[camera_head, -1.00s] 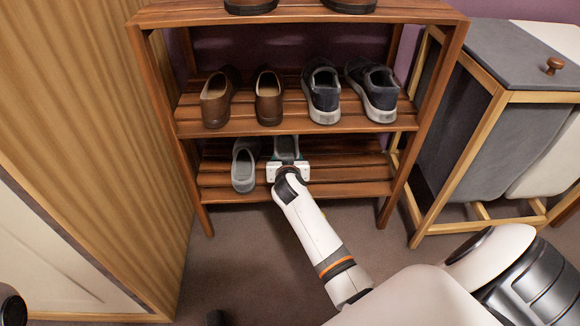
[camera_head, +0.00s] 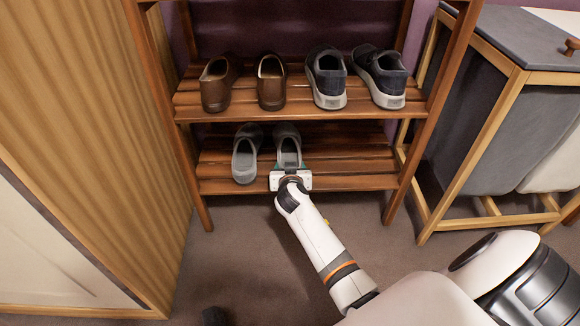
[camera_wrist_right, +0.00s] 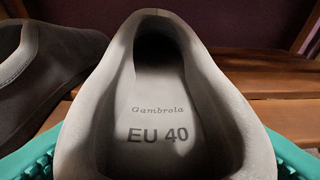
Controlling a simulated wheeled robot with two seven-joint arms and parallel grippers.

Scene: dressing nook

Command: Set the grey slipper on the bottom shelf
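The grey slipper (camera_head: 288,147) is at the bottom shelf (camera_head: 345,165), toe to the back, heel toward me. I cannot tell whether its sole touches the slats. My right gripper (camera_head: 290,176) is at its heel, near the shelf's front edge. In the right wrist view the slipper (camera_wrist_right: 165,115) fills the space between the teal finger pads, which lie against its sides; its insole reads "EU 40". A matching grey slipper (camera_head: 246,155) sits just left of it on the same shelf and shows in the wrist view (camera_wrist_right: 45,80). My left gripper is not in view.
The upper shelf (camera_head: 300,105) above holds brown shoes (camera_head: 218,82) and dark sneakers (camera_head: 327,77). The bottom shelf is bare to the right. A wooden panel (camera_head: 90,130) stands left of the rack, a grey hamper (camera_head: 470,125) right.

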